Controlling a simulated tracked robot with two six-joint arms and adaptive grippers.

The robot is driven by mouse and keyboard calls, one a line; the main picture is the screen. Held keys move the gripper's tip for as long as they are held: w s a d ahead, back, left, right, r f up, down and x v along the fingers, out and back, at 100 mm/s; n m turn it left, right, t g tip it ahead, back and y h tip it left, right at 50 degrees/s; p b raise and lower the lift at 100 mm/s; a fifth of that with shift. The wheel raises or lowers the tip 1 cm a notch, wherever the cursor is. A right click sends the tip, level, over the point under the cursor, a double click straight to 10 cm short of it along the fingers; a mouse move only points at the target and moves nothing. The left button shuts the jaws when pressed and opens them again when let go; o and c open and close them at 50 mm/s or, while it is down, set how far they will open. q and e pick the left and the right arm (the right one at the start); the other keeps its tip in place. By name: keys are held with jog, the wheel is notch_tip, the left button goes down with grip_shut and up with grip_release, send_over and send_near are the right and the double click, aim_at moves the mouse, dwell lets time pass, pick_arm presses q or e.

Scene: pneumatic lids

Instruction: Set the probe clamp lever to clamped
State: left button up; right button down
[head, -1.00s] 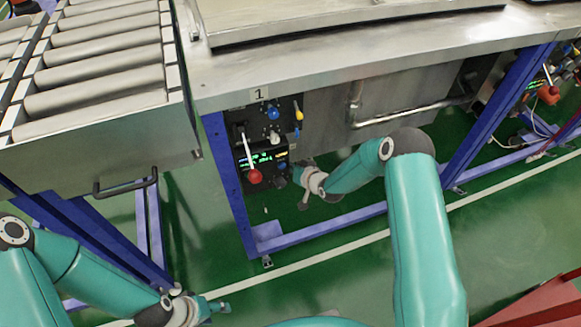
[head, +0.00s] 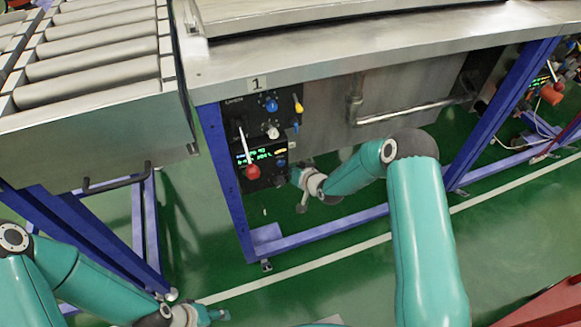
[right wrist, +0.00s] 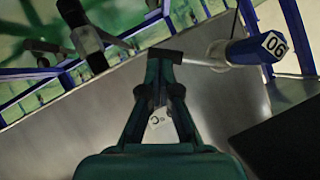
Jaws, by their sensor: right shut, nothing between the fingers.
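A black control panel (head: 262,122) under label 1 carries a lever with a white rod and red ball (head: 253,172), hanging down. It also has a blue knob (head: 271,105), a pale knob (head: 272,132) and a yellow-tipped lever (head: 298,105). I cannot tell which is the probe clamp lever. My right gripper (head: 295,174) is at the panel's lower right, right of the red ball. In the right wrist view it (right wrist: 165,58) is shut and empty, its tips close to the rod of a blue handle marked 06 (right wrist: 262,49). My left gripper (head: 217,314) is low at the left, its opening unclear.
A steel bench (head: 360,60) overhangs the panel, with blue legs (head: 222,175) beside it. A roller conveyor (head: 95,75) stands at the left. A bent pipe (head: 415,112) runs right of the panel. A dark handle (right wrist: 82,35) is upper left in the wrist view.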

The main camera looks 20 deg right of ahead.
jog(key=shift+s+f, duration=0.15)
jog(key=shift+f, duration=0.05)
jog(key=s+d+r+p, duration=0.2)
jog(key=s+d+r, duration=0.3)
jog(key=s+r, duration=0.4)
jog(key=s+a+f+g, duration=0.4)
jog(key=s+a+f, duration=0.4)
jog(key=s+a, duration=0.15)
jog(key=s+a+f+g, duration=0.15)
jog(key=s+g, duration=0.25)
jog(key=s, duration=0.5)
jog(key=s+f+g, duration=0.3)
jog(key=s, duration=0.6)
notch_tip(320, 180, up, 18)
jog(key=p, duration=1.8)
jog(key=shift+w+a, duration=0.15)
jog(key=shift+w, duration=0.15)
